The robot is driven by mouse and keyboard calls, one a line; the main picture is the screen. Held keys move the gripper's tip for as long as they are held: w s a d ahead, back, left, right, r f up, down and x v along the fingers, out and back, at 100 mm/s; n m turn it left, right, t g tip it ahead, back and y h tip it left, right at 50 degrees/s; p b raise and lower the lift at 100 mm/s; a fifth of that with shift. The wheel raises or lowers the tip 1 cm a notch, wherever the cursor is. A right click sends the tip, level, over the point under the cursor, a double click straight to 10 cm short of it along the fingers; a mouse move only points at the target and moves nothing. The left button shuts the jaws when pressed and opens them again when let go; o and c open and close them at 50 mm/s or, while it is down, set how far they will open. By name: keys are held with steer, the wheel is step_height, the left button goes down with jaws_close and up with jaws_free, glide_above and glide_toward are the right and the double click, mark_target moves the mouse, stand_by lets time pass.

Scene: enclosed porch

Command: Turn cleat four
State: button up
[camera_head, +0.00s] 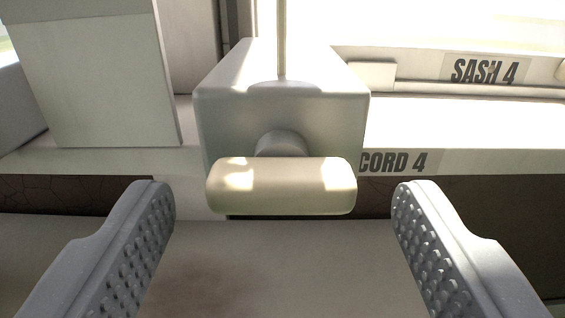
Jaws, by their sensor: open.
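The cleat (281,187) is a cream, rounded bar lying horizontally on a short round stem. The stem comes out of the front of a pale box-shaped mount (232,112). A thin cord or rod (282,35) rises from the top of the mount. A label reading "CORD 4" (393,162) is on the ledge just right of the mount, partly hidden by it. My gripper (284,195) is open, with one studded finger on each side of the cleat. Clear gaps show between the fingers and the bar's ends, and nothing is held.
A label reading "SASH 4" (484,70) is on the window sash at the upper right. A pale upright panel (95,75) stands on the ledge at left. Below the ledge is a dark cracked strip (60,194), then a plain pale surface (290,270).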

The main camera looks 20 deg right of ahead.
steer(key=shift+w+d+r, duration=0.1)
steer(key=shift+w, duration=0.4)
steer(key=shift+c, duration=0.4)
steer(key=c, duration=0.9)
